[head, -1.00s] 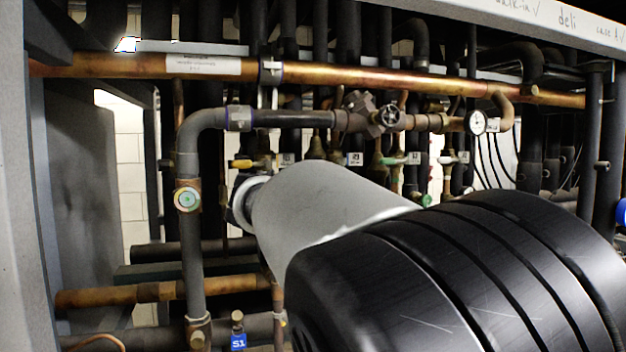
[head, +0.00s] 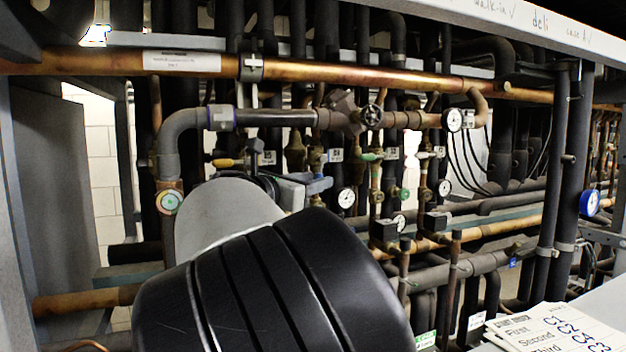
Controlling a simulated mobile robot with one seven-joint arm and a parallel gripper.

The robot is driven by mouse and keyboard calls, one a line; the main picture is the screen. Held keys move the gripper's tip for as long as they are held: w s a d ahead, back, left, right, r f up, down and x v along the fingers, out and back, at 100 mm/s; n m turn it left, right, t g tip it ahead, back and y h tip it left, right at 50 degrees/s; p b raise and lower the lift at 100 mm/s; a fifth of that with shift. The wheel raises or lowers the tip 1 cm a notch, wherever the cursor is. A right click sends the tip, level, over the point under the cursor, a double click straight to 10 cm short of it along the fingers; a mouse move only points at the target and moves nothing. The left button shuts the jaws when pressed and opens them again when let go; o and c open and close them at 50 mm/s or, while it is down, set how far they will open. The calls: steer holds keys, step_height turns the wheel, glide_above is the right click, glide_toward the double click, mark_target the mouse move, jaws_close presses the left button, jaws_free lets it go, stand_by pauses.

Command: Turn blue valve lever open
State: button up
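I cannot make out a blue valve lever for certain in the head view. The rack shows a yellow lever (head: 226,162) left of my wrist and a green lever (head: 371,156) to the right. My gripper (head: 290,176) is partly hidden behind my own thick grey and black arm links. Only some grey and dark parts of it show, in front of the valves below the dark horizontal pipe. Its fingertips are not clear, and I cannot tell what it touches.
A long copper pipe (head: 330,72) crosses above. A dark bent pipe (head: 172,145) drops at left, and a round handwheel valve (head: 371,116) sits near the centre. Gauges (head: 346,198) and vertical black pipes (head: 552,170) crowd the right. Papers (head: 555,330) lie at lower right.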

jaws_close()
steer(key=b, duration=0.2)
steer(key=d+n+t+b, duration=0.1)
steer(key=b, duration=0.1)
steer(key=t+h+b, duration=0.1)
steer(key=b, duration=0.1)
steer(key=shift+w+d+f+n, duration=0.15)
steer(key=shift+w+f+n, duration=0.15)
steer(key=shift+n, duration=0.1)
jaws_free()
